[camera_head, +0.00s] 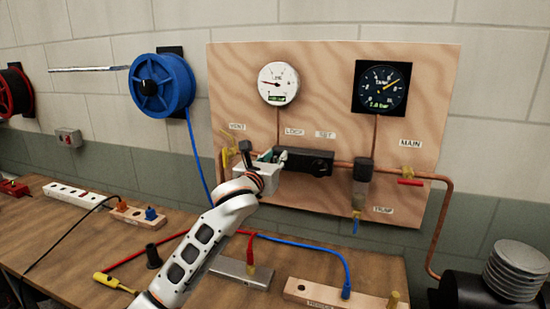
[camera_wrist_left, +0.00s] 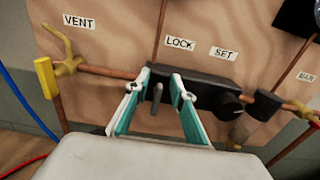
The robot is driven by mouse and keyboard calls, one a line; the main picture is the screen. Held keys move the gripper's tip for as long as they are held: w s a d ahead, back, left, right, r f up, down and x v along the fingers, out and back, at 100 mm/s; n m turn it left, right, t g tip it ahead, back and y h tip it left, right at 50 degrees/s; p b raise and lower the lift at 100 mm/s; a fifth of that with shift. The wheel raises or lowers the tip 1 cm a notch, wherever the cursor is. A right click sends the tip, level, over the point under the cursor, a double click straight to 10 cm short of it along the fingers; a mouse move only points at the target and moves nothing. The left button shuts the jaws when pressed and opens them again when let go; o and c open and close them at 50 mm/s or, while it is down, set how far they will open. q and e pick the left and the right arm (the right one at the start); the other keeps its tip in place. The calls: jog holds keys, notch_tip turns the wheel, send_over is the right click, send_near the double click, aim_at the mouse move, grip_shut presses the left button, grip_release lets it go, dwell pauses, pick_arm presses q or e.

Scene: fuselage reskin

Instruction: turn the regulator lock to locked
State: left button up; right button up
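The black regulator (camera_head: 308,163) is mounted on the copper pipe under the LOCK and SET labels. In the left wrist view the grey lock lever (camera_wrist_left: 157,97) stands roughly upright on the regulator body below the LOCK label (camera_wrist_left: 180,43). The round black SET knob (camera_wrist_left: 230,104) is to its right. My left gripper (camera_head: 270,157) is at the regulator's left end. In the wrist view the left gripper (camera_wrist_left: 162,84) is open, with the lever showing between its two fingers and a gap on each side. I cannot tell how deep the lever sits between them. My right gripper is not in view.
The yellow vent handle (camera_wrist_left: 47,78) is close on the left of the gripper. A white gauge (camera_head: 278,83) and a black gauge (camera_head: 382,87) hang above on the plywood board (camera_head: 325,65). A red-handled main valve (camera_head: 410,182) is at right. Hoses and tools lie on the bench below.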

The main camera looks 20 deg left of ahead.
pick_arm(q)
grip_shut()
